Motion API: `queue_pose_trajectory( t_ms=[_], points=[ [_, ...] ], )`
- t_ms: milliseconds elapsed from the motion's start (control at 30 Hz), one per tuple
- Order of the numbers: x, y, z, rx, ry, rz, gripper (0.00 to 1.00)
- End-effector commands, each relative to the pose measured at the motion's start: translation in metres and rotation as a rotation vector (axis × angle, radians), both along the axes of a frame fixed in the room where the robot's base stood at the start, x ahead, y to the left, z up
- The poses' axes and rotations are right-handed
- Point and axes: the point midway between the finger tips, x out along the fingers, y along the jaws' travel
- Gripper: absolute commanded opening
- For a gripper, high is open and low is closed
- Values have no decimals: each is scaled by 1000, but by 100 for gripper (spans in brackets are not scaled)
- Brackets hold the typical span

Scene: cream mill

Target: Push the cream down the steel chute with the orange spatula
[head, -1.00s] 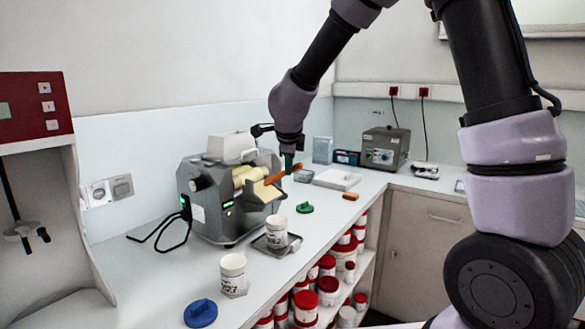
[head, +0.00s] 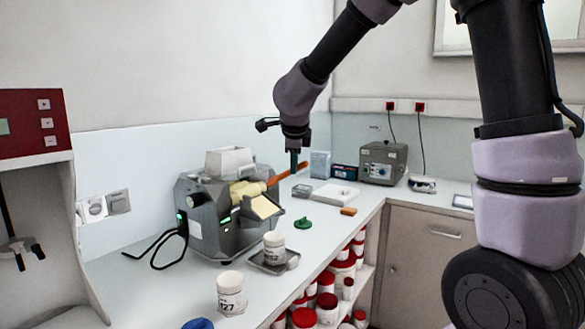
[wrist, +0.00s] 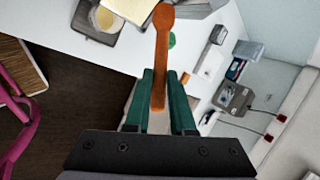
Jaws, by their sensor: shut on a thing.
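My gripper (head: 294,163) is shut on the orange spatula (head: 287,173). In the wrist view the spatula (wrist: 162,55) sticks out forward from between my green fingers (wrist: 161,75). In the head view its left end is just above and right of the chute, beside the pale rollers; contact cannot be told. The grey mill (head: 196,208) stands on the counter. The chute (head: 264,207) slopes down at its front, its face covered in pale yellow cream. Below it a white jar (head: 274,243) stands on a small tray (head: 290,261); the jar shows some cream inside in the wrist view (wrist: 103,18).
A second white jar (head: 231,291) and a blue lid (head: 198,324) are at the front. A green lid (head: 302,223) and an orange-brown block (head: 348,211) lie right of the mill. A white tray (head: 333,195) and a grey device (head: 383,162) stand further back. Red-lidded tubs fill the shelf below.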

Motion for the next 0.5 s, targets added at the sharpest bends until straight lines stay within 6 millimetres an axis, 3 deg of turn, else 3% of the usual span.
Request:
queue_pose_trajectory(
  t_ms=[233, 500],
  points=[
    [-1, -1, 3, 0, -1, -1, 0],
    [-6, -8, 24, 0, -2, 0, 0]
  ],
)
